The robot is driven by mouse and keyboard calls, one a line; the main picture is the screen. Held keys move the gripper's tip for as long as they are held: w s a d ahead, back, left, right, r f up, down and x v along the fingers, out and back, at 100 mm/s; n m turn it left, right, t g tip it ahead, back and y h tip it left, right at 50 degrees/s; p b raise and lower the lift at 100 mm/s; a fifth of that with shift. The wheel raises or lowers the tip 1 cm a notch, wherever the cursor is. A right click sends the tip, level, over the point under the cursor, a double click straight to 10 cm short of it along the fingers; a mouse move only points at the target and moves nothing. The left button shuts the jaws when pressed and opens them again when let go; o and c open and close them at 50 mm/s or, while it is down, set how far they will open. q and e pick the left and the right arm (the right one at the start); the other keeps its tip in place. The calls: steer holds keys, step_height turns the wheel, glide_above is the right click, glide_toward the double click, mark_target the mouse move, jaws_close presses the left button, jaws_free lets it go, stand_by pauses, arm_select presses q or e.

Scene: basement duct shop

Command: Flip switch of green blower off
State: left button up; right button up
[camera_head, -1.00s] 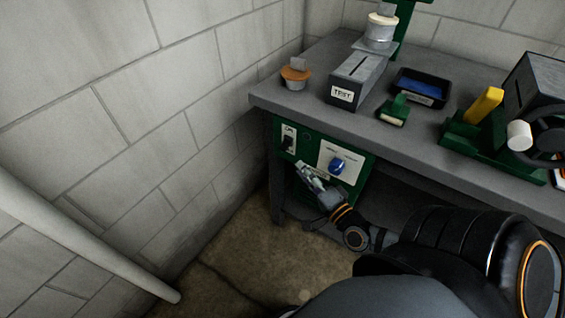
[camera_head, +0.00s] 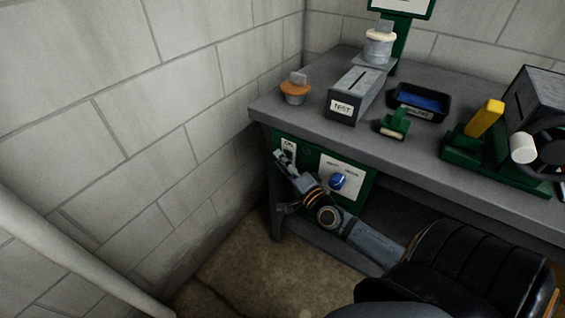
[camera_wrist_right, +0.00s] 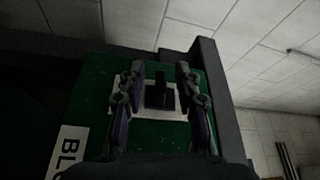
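The green blower (camera_head: 361,187) is mounted under the workbench, its front panel facing me. Its switch (camera_wrist_right: 160,95) is a black lever on a pale plate, seen in the right wrist view. My right gripper (camera_head: 284,158) reaches the panel's upper left and partly covers the switch plate (camera_head: 289,146). In the right wrist view its fingers (camera_wrist_right: 160,88) are spread, one on each side of the lever, with gaps between. I cannot tell whether they touch the panel or which position the lever is in. My left gripper is not in view.
A blue knob (camera_head: 337,181) sits on a white plate right of the switch. The bench top (camera_head: 310,113) overhangs the panel, and a bench leg (camera_head: 276,215) stands at its left. A block wall (camera_head: 170,110) is close on the left.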

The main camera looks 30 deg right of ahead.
jaws_close()
steer(key=shift+f+b, duration=0.25)
steer(key=shift+b, duration=0.2)
steer(key=shift+n+b, duration=0.4)
steer(key=shift+n, duration=0.2)
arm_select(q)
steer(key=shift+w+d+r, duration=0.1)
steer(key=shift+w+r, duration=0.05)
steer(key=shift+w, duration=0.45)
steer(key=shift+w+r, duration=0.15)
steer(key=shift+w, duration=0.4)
arm_select(e)
steer(key=shift+t, duration=0.3)
jaws_free()
steer(key=shift+r, duration=0.1)
